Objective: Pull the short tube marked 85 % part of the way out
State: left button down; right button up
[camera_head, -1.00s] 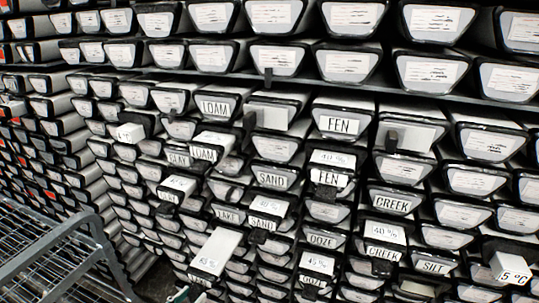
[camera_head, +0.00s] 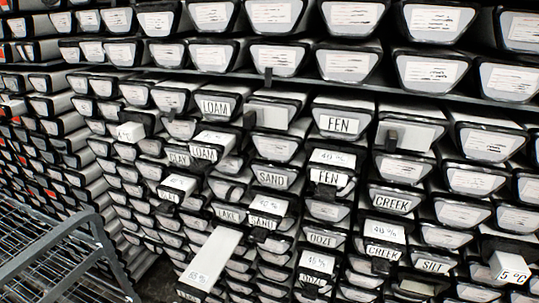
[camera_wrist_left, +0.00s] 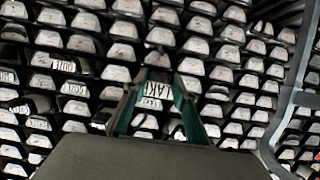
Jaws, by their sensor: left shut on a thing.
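The short tube marked 85 % (camera_head: 212,258) is a pale box-like tube in the lower left-centre of the head view. It sticks far out of its rack slot, and its front end lies near the bottom edge. In the left wrist view a white plate reading LAKE (camera_wrist_left: 157,92) shows between the fingers of my left gripper (camera_wrist_left: 156,84). The gripper is shut on the tube's front end, with a teal-lined finger on each side. In the head view the gripper is hardly visible below the tube. My right gripper is not in view.
The rack (camera_head: 300,93) is packed with dark-framed tubes. A grey wire cart (camera_head: 60,255) stands at the lower left.

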pick_arm(q)
jog(key=c, duration=1.5)
grip_release()
